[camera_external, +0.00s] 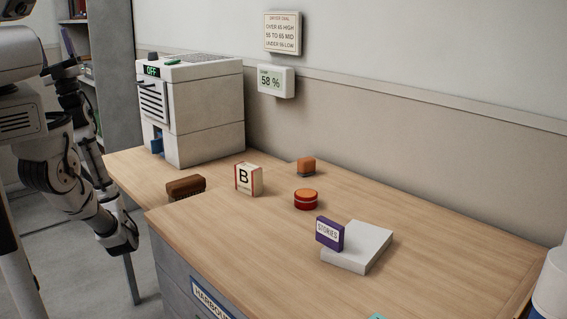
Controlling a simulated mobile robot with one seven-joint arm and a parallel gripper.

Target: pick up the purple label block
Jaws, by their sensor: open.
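The purple label block (330,233) stands upright on the wooden desk, with a white label reading "STORIES" on its front. It is at the left edge of a flat white block (362,247), touching or very close to it; I cannot tell which. My arm is folded at the far left, well away from the purple block. The dark end of my arm, with my gripper (62,72), is small and shadowed near the shelf. The gripper is open and nothing shows in it.
The desk (430,240) also holds an orange-red round tin (306,199), a small orange-brown block (306,167), a "B" block (249,179) and a brown brush-like block (186,187). A white machine (205,110) stands at the back left. The desk's right part is mostly clear.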

